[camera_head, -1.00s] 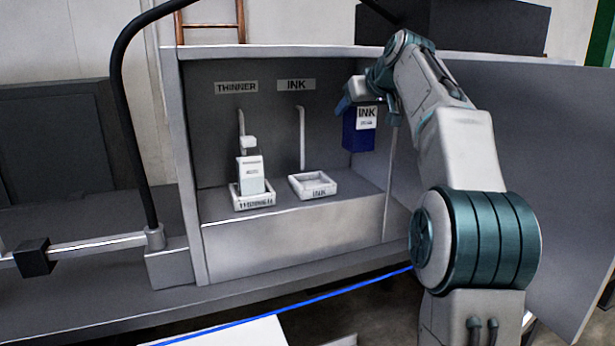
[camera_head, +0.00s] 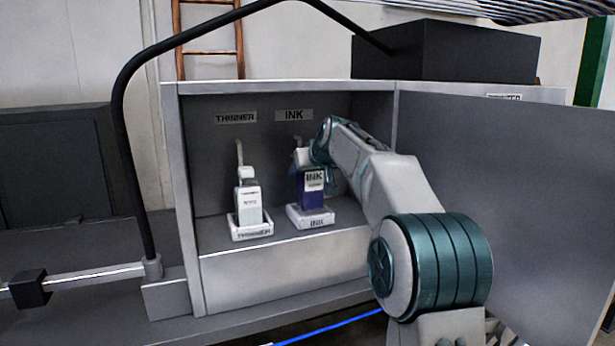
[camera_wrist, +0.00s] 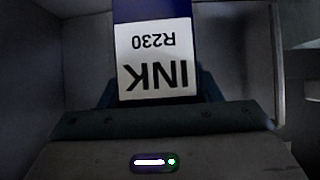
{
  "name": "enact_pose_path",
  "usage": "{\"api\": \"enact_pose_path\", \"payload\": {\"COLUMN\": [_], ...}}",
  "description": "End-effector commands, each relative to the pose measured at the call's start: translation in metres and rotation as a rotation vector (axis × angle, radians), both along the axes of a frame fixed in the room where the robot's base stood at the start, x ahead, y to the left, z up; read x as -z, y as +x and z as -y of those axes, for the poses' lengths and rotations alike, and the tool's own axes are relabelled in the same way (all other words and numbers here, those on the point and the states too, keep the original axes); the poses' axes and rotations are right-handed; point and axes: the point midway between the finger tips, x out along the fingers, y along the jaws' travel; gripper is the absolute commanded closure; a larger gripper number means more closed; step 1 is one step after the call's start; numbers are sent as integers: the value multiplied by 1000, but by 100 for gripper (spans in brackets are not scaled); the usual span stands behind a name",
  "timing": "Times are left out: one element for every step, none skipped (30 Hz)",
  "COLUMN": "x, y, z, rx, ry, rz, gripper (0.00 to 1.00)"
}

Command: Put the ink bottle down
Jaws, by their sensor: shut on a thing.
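The ink bottle (camera_head: 312,199) is dark blue with a white INK label. It stands upright in or just over the white INK tray (camera_head: 309,222) inside the cabinet; I cannot tell whether its base touches the tray floor. My gripper (camera_head: 303,163) is at the top of the bottle and shut on it, its fingers mostly hidden in the head view. In the wrist view the bottle's label (camera_wrist: 155,62) reads INK R230 upside down, and the bottle is between the fingers.
The white thinner bottle (camera_head: 248,204) stands in the THINNER tray (camera_head: 251,233) to the left. The cabinet's left wall (camera_head: 180,180) and the open door (camera_head: 500,190) on the right bound the space. A blue cable (camera_head: 330,328) runs below.

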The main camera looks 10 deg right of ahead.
Motion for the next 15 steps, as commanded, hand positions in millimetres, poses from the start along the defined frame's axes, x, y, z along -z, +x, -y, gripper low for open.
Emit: {"api": "enact_pose_path", "payload": {"x": [5, 8, 11, 13, 15, 16, 16, 16, 16, 16, 16, 16, 16, 17, 18], "y": [0, 0, 0, 0, 0, 0, 0, 0, 0, 0, 0, 0, 0, 0, 0], "z": [0, 0, 0, 0, 0, 0, 0, 0, 0, 0, 0, 0, 0, 0, 0], "rx": [1, 0, 0, 0, -1, -1, -1, -1, -1, -1, -1, -1, -1, 0, 0], "ry": [1, 0, 0, 0, 0, 0, 0, 1, 1, 1, 1, 0, 0, 1, 1], "rz": [1, 0, 2, 2, 2, 2, 3, 4, 4, 4, 4, 4, 4, 4, 3], "gripper": [78, 78, 78, 78, 78, 78, 78, 78, 78, 78, 78, 78, 78, 78, 78]}}
